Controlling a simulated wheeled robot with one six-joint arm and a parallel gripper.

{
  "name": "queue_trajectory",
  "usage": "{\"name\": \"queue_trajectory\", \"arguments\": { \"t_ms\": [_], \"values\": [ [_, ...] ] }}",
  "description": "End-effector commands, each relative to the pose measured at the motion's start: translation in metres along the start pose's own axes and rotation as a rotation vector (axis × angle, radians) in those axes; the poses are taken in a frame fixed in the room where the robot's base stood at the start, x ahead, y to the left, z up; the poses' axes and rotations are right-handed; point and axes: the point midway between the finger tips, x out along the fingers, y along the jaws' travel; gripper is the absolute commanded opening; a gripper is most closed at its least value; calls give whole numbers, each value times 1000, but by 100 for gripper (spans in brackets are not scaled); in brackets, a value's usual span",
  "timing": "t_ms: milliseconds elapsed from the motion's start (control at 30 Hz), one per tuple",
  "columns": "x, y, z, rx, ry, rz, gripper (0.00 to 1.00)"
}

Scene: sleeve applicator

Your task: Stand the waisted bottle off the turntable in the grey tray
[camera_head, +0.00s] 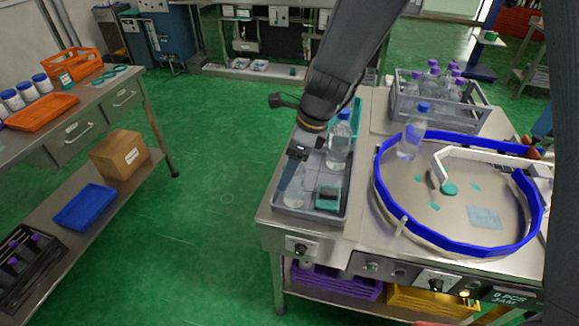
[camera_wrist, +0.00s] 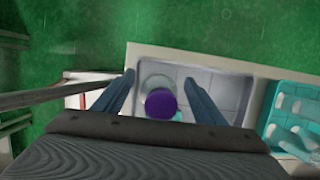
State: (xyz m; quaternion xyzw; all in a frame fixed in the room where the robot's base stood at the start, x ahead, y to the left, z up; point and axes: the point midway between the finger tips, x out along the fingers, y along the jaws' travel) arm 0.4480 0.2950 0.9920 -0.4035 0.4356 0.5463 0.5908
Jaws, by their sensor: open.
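The grey tray (camera_head: 322,216) sits on the left end of the metal bench; its pale floor also shows in the wrist view (camera_wrist: 222,88). A clear bottle with a purple cap (camera_wrist: 161,103) stands in the tray between my open fingers, seen from above. In the head view its clear body (camera_head: 293,197) is partly hidden by my gripper (camera_head: 292,182). My gripper (camera_wrist: 160,84) points down with a finger on each side of it; contact is not visible. The turntable (camera_head: 455,215) has a blue rim. A clear blue-capped bottle (camera_head: 411,135) stands at its back left.
A teal container (camera_wrist: 300,130) is beside the tray. A grey crate (camera_head: 410,103) holds several purple-capped bottles. Green floor lies left of the bench.

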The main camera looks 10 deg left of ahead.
Motion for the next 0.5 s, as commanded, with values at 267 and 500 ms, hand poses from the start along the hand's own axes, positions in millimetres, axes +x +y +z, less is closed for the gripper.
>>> {"name": "queue_trajectory", "arguments": {
  "t_ms": [267,500],
  "values": [
    [-29,-2,1,0,-3,-4,64],
    [-75,-2,1,0,-3,-5,64]
  ]
}}
